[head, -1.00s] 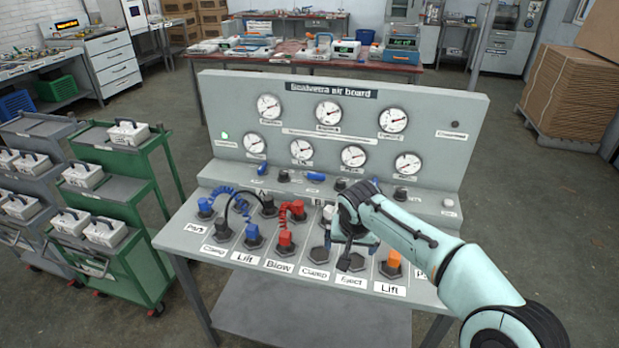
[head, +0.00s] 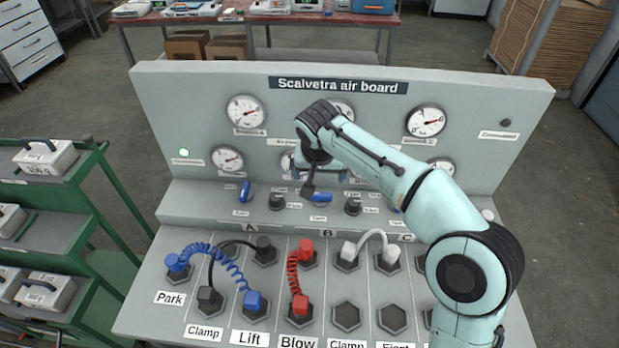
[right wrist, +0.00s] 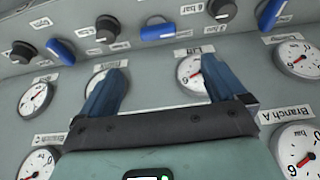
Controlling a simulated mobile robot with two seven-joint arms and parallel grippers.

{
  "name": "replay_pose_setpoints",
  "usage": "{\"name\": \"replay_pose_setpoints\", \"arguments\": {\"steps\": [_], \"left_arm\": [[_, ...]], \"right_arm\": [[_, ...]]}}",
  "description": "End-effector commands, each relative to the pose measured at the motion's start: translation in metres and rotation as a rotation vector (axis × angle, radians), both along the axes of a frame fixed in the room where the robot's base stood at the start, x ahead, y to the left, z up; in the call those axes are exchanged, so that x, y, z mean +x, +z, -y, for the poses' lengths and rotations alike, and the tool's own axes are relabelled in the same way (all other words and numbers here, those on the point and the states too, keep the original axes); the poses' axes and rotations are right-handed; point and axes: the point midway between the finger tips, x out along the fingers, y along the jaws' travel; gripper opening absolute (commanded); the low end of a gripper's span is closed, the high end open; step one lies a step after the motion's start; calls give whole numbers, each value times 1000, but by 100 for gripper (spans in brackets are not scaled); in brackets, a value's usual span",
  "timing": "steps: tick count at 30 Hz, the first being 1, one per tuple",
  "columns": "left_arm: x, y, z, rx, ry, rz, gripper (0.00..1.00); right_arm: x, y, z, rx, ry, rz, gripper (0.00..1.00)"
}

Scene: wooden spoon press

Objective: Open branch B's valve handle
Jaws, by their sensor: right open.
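Branch B's valve handle (head: 320,197) is a blue lever lying crosswise on the board's ledge, above the letter B. My right gripper (head: 309,188) is at its left end in the head view, pointing down at the ledge and partly covering it. In the right wrist view this handle (right wrist: 158,31) lies just beyond the open fingertips (right wrist: 162,65), roughly centred between them, with nothing in the jaws. Whether a finger touches it, I cannot tell. My left gripper is not in view.
Blue handle A (head: 245,191) stands upright-looking to the left; handle C (right wrist: 60,52) is on the other side. Dark knobs (head: 277,201) sit between handles. Gauges (head: 246,111) line the panel behind. Blue, black, red and white hoses fill sockets in front. A green cart (head: 90,243) stands left.

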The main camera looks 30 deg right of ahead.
Motion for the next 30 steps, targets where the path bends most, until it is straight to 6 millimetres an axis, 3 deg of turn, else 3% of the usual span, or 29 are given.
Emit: {"name": "replay_pose_setpoints", "arguments": {"steps": [5,18,24,30], "left_arm": [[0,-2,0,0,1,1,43],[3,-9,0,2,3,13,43],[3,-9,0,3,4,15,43],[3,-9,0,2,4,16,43]], "right_arm": [[5,-18,4,-2,-2,-4,98],[34,-100,21,1,-1,-4,98],[41,-119,26,0,0,-1,98],[43,-123,27,0,0,0,98]]}}
